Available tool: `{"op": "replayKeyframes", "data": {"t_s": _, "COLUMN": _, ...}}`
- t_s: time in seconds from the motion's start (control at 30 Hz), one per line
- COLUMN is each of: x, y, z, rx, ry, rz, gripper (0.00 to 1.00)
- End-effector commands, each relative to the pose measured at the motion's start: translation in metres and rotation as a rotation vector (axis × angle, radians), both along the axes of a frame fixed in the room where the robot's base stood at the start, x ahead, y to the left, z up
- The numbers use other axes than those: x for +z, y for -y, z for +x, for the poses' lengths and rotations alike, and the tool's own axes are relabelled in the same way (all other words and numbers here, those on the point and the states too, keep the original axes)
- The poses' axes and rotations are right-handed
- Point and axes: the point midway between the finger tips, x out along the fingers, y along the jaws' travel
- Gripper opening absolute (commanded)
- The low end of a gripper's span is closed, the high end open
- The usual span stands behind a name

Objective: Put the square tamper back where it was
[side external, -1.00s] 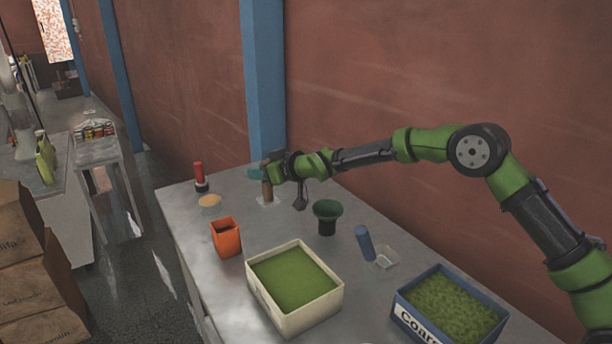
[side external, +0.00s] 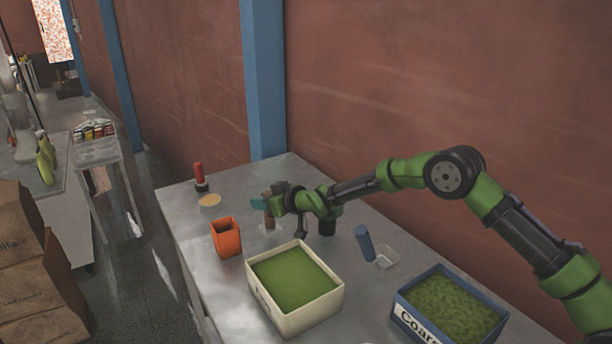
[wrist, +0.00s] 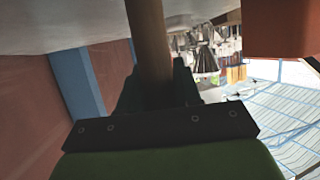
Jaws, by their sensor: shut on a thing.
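My gripper (side external: 271,203) is shut on the brown upright handle of the square tamper (side external: 269,218). The handle also shows in the wrist view (wrist: 149,45), running up out of the picture between the dark fingers. In the side view a pale patch is at the handle's lower end, low at the table top; whether it touches is hard to tell. A teal part shows just left of the jaws. The tamper's original spot cannot be made out.
An orange square cup (side external: 227,238) stands left of the tamper, and a cream bin of green powder (side external: 294,277) in front. A red-handled tool (side external: 200,177) and an orange disc (side external: 209,200) are at the back left. A blue cylinder (side external: 364,242) and blue bin (side external: 450,303) are right.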

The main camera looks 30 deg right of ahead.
Motion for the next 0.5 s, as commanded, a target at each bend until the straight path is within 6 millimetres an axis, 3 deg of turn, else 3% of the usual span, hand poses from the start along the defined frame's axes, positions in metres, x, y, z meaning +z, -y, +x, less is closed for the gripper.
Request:
{"op": "replayKeyframes", "data": {"t_s": 0.03, "x": -0.0005, "y": 0.0000, "z": 0.0000, "rx": 0.000, "ry": 0.000, "rz": 0.000, "gripper": 0.37}}
{"op": "replayKeyframes", "data": {"t_s": 0.17, "x": -0.0005, "y": 0.0000, "z": -0.0001, "rx": 0.000, "ry": -0.001, "rz": 0.000, "gripper": 0.57}}
{"op": "replayKeyframes", "data": {"t_s": 0.5, "x": 0.0028, "y": 0.0000, "z": 0.0001, "rx": 0.000, "ry": 0.000, "rz": -0.001, "gripper": 0.58}}
